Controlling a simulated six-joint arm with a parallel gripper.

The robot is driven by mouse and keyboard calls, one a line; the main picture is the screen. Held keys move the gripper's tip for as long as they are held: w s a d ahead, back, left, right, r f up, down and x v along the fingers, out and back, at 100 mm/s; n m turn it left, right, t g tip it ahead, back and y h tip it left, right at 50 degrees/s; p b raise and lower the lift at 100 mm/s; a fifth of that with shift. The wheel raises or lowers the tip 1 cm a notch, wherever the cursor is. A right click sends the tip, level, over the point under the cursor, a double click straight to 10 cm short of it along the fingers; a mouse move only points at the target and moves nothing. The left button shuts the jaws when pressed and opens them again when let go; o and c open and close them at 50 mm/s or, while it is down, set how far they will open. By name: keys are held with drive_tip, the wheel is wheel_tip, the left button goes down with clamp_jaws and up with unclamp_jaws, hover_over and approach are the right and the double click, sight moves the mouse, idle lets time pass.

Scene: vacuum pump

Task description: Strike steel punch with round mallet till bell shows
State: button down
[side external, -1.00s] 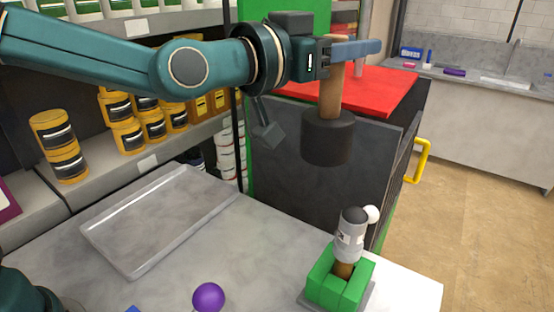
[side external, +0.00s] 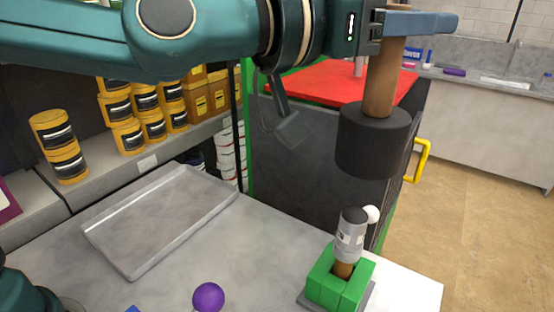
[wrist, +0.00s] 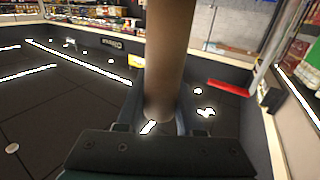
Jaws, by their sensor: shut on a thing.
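A round mallet has a wooden handle (side external: 380,82) and a black cylindrical head (side external: 373,142) that hangs at the lower end. My gripper (side external: 412,22) is shut on the handle, and the brown shaft also shows in the wrist view (wrist: 165,60). The head is in the air, above the steel punch (side external: 350,240) in the side view; the two look apart. The grey punch has a dark top and a white ball beside it. It stands upright over a brown tube (side external: 343,269) in a green block (side external: 325,289). The tube's rim is hidden, and no bell can be made out.
An empty metal tray (side external: 100,232) lies on the grey table at the left. A purple ball (side external: 208,297) is at the front edge of the view. A dark cabinet with a red top (side external: 330,84) stands behind.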

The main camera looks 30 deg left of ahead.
sight(396, 108)
drive_tip(key=shift+f, duration=2.3)
wheel_tip(396, 108, down, 5)
drive_tip(key=shift+r, duration=1.85)
drive_tip(key=shift+w+d+f, duration=0.1)
drive_tip(key=shift+w+f, duration=0.1)
drive_tip(key=shift+f, duration=1.5)
drive_tip(key=shift+r, duration=1.75)
